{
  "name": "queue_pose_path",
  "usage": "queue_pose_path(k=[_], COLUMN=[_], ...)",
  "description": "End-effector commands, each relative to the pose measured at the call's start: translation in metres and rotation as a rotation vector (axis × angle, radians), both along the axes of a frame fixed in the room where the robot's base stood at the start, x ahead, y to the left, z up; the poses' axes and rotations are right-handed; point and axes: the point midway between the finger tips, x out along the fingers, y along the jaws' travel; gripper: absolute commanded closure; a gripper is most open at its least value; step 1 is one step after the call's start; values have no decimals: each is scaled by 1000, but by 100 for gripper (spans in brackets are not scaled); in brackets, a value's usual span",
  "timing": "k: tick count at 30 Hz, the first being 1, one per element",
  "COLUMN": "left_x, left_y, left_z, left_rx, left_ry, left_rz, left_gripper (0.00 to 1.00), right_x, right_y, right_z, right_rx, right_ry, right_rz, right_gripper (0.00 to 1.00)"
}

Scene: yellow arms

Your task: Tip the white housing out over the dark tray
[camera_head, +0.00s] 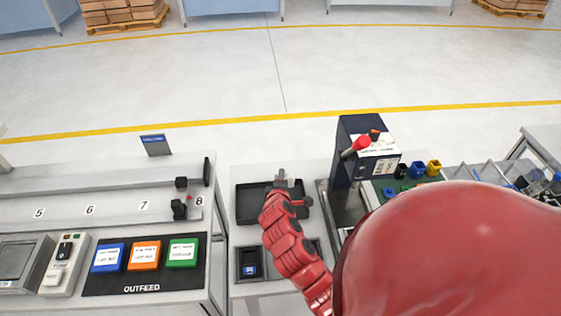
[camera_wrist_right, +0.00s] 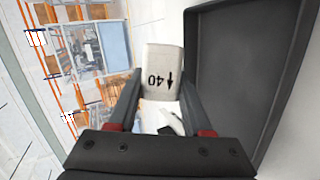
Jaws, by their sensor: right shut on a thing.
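The white housing (camera_wrist_right: 163,62) is between the fingertips of my right gripper (camera_wrist_right: 162,98) in the right wrist view. Its face carries a "40" and an arrow, with the "40" upside down in that view. My right gripper is shut on it. In the head view this gripper (camera_head: 287,186) is over the right part of the dark tray (camera_head: 250,206), and the housing is too small there to make out its tilt. The tray wall (camera_wrist_right: 212,60) stands close on the right in the wrist view. I cannot see inside the housing. My left gripper is not in view.
A dark blue press with a red knob (camera_head: 361,143) stands right of the tray. A small black bin (camera_head: 249,264) lies in front of it. Blue, orange and green outfeed boxes (camera_head: 146,255) are at left. My red right arm hides the front right.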

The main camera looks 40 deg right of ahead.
Motion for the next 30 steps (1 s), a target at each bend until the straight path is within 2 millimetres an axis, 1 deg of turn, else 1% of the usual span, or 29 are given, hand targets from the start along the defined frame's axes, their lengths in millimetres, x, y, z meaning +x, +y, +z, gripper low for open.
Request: queue_pose_path(k=[1,30], left_x=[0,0], left_y=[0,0], left_z=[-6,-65], left_rx=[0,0], left_ry=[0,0], left_rz=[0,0], left_gripper=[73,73], right_x=[0,0], right_y=[1,0], right_z=[-4,-22], right_rx=[-13,-336], right_ry=[4,139], right_rz=[1,1], right_gripper=[100,100])
